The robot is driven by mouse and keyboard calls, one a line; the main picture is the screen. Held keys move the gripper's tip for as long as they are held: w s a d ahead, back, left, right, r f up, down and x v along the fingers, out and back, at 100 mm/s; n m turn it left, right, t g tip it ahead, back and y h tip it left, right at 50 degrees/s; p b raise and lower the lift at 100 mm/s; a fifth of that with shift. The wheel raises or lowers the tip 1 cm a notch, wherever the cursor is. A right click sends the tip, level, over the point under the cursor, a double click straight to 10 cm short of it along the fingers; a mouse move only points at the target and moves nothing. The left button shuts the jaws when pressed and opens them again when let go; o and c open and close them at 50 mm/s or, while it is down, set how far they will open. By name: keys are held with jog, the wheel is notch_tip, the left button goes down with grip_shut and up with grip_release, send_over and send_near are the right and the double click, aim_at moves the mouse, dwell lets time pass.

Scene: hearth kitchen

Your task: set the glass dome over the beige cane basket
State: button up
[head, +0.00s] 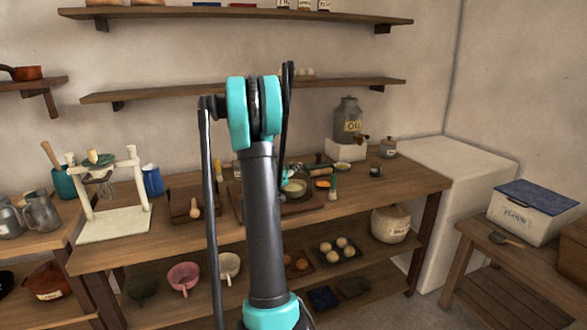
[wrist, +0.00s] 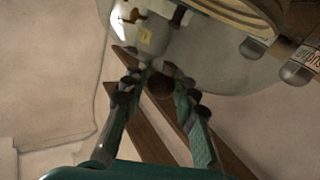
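My gripper (wrist: 158,78) shows in the wrist view with its fingers closed around a dark round knob. The knob appears to top the clear glass dome (wrist: 205,75), whose faint curved outline spreads across the top of that view. A beige, banded round shape (wrist: 235,12), probably the cane basket, shows through or behind the glass. In the head view my arm hides most of the gripper. A pale round item (head: 294,188), possibly the basket, sits on the worktable beside the arm. I cannot tell the gap between dome and basket.
Small lidded jars (wrist: 297,72) stand close to the dome's side. An oil dispenser (head: 348,122) stands on a white block at the table's back right. Wall shelves (head: 240,92) run behind. A white stand (head: 112,200) occupies the left.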

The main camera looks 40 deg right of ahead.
jog(key=o, duration=0.4)
jog(key=v, duration=1.2)
jog(key=shift+s, duration=0.1)
